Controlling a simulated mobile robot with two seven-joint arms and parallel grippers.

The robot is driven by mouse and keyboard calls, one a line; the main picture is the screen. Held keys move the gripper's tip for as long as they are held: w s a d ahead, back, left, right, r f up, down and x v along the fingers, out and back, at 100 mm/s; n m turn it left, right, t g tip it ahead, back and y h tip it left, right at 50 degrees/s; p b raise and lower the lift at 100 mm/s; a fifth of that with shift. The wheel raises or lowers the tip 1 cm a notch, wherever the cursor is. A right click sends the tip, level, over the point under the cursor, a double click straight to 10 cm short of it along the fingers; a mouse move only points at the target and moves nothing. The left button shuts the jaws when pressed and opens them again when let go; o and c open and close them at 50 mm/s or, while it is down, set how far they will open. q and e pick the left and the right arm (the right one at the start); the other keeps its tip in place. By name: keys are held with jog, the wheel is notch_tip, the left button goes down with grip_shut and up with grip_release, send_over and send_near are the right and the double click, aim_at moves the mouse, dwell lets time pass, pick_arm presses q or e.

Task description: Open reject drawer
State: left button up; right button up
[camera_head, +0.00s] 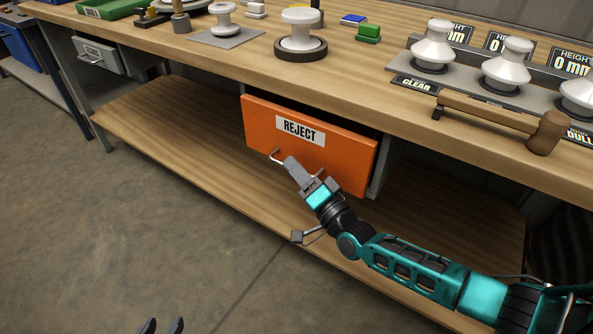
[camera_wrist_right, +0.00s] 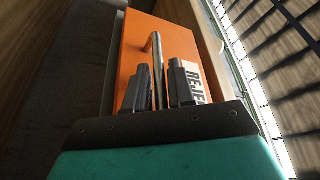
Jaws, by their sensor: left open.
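The orange reject drawer (camera_head: 335,154) with its white REJECT label hangs under the bench top. Its front also fills the middle of the right wrist view (camera_wrist_right: 130,57). A thin metal handle (camera_head: 275,154) crosses the drawer front. My right gripper (camera_head: 291,163) is at this handle. In the right wrist view the handle bar (camera_wrist_right: 157,55) runs between the two fingers (camera_wrist_right: 161,85), which are close on both sides of it. Whether the drawer is slightly out is hard to tell. My left gripper (camera_head: 162,326) shows only its fingertips at the bottom edge, apart and empty.
The wooden bench top holds white insulators (camera_head: 301,32), a stand with more insulators (camera_head: 505,66) and a wooden mallet (camera_head: 500,117). A lower shelf (camera_head: 180,140) runs beneath. A grey drawer (camera_head: 98,55) is at the left. The floor in front is clear.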

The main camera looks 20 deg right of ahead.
jog(key=shift+w, duration=0.1)
jog(key=shift+c, duration=0.4)
grip_shut()
